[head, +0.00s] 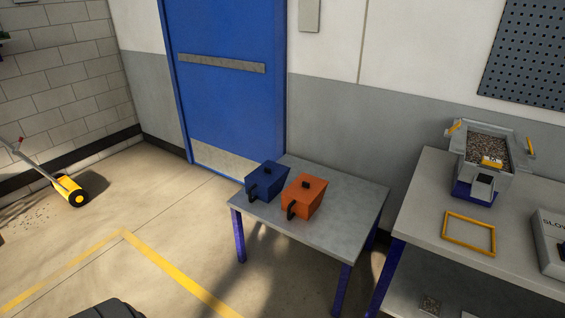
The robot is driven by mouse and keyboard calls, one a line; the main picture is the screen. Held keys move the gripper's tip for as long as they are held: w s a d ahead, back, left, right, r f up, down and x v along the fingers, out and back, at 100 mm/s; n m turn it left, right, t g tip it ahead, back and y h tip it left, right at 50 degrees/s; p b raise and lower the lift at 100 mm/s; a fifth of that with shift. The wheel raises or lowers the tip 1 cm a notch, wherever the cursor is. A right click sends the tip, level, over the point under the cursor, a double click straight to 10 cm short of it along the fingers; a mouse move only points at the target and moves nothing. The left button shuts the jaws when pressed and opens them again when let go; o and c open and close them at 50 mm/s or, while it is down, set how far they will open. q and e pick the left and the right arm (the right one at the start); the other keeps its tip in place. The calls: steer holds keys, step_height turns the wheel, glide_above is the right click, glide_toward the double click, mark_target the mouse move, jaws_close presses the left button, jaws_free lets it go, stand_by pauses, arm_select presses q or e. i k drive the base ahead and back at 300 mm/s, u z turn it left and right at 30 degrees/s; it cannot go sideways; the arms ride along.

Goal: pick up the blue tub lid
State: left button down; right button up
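A blue tub (262,190) stands upright at the back left of the small grey table (340,205). Its blue lid (264,178) lies on top, with a small black knob in the middle. A black handle sticks out from the front side of the tub. An orange tub (303,199) of the same shape, also with a knobbed lid and black handle, stands close to its right. Neither of my grippers shows in the head view.
A grey bench (420,220) on the right holds a box of gravel (487,150), a yellow frame (469,233) and a grey box (551,240). A blue door (225,85) is behind the table. A yellow-wheeled tool (70,190) stands left. Floor left of the table is clear.

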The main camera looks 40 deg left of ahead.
mark_target(270, 172)
steer(key=u, duration=0.5)
steer(key=i, duration=0.95)
steer(key=u, duration=0.75)
